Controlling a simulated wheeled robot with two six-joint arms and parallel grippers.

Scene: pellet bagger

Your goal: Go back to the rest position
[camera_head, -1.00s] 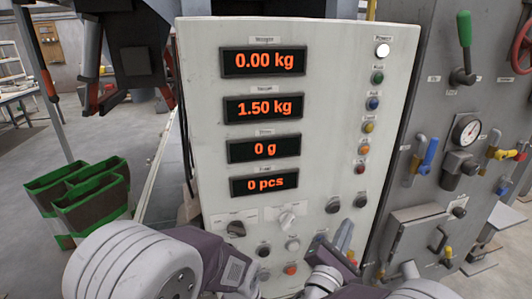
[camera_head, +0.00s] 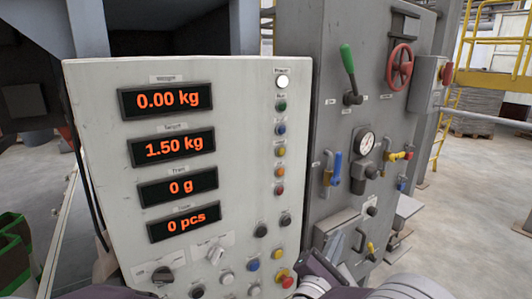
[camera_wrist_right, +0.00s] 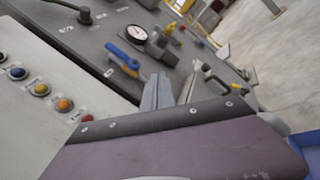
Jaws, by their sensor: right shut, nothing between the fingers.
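My right gripper (camera_head: 330,252) is at the lower middle of the head view, in front of the grey machine cabinet and at the right edge of the white control panel (camera_head: 110,85). It is shut and empty. In the right wrist view its grey fingers (camera_wrist_right: 170,92) point at the cabinet, with nothing held between them. I cannot tell whether it touches anything. My left gripper is not in view; only a purple strip of my arm shows at the bottom left. The panel displays read 0.00 kg, 1.50 kg, 0 g and 0 pcs.
The grey cabinet (camera_head: 325,75) carries a green-handled lever (camera_head: 348,65), a red handwheel (camera_head: 400,67), a pressure gauge (camera_head: 366,143) and a blue-handled valve (camera_head: 337,167). A green-edged container (camera_head: 14,265) stands at the left. Open floor (camera_head: 470,200) lies at the right.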

